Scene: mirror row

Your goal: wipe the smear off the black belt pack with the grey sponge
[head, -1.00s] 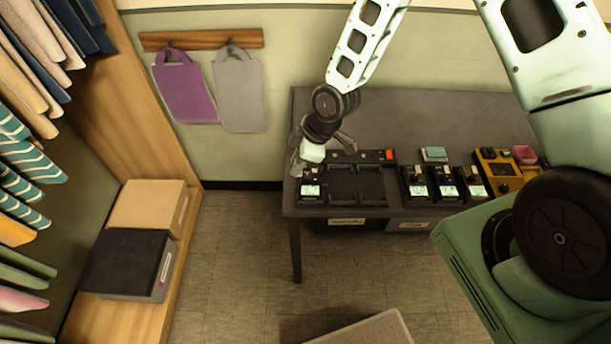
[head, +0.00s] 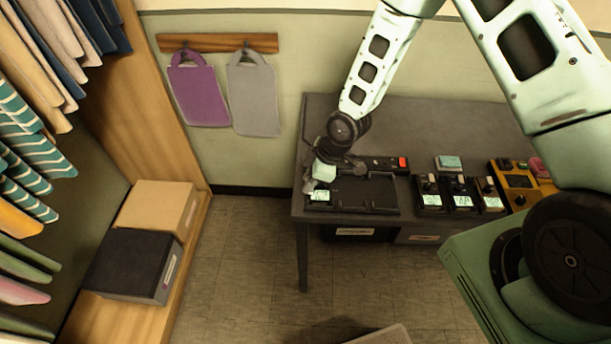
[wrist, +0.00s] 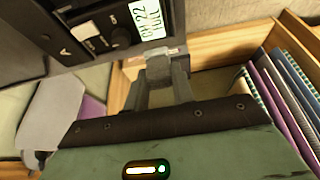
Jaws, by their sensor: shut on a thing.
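My gripper (head: 325,172) is low over the left end of the dark table. In the wrist view its grey fingers (wrist: 160,85) are shut on a small grey block, the grey sponge (wrist: 159,66), mostly hidden between them. A black belt pack (head: 320,197) with a lit display lies in the left slot of a black tray, just below my gripper, which partly covers it. A dark pack with a lit display (wrist: 110,22) fills the upper left of the wrist view, beside the fingertips. I cannot make out the smear, or whether the sponge touches the pack.
The black tray (head: 362,192) has empty slots right of the pack. Several dark packs (head: 460,192) and a yellow one (head: 518,182) stand further right. A teal block (head: 448,162) lies behind them. Purple (head: 202,95) and grey (head: 253,95) bags hang on the wall.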

